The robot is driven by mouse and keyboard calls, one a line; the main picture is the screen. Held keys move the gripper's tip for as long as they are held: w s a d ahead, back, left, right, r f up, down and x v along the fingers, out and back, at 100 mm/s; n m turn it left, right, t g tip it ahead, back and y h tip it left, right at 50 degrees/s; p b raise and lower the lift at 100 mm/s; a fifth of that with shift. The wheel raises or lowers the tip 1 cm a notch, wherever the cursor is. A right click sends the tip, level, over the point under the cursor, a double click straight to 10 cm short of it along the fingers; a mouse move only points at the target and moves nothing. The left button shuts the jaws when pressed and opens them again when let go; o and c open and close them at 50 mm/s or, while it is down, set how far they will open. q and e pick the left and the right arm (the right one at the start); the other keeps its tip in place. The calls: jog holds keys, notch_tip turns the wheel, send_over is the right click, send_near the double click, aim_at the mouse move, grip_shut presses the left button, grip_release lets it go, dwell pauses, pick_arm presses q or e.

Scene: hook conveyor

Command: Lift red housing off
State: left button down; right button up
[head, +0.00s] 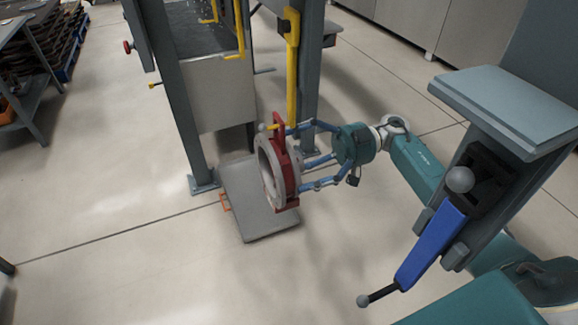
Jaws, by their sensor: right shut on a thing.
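The red housing (290,172) is a red body with a pale grey ring on its left face. It is upright, above the floor, at the middle of the head view. A yellow hook bar (292,85) comes down to its red top tab, and a short yellow tip shows left of the tab. I cannot tell whether the hook still bears it. My right gripper (301,158), with blue fingers, reaches in from the right and is shut on the housing from its right side. My left gripper is not in view.
Dark grey posts (180,110) and a metal bin with yellow handles (220,90) stand behind. A grey plate (255,205) lies below the housing. Floor at front left is clear.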

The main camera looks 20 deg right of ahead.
jog(key=shift+r, duration=0.85)
jog(key=a+b, duration=0.1)
jog(key=a, duration=1.7)
jog(key=shift+s+r, duration=0.2)
jog(key=shift+s, duration=0.1)
jog(key=shift+a, duration=0.1)
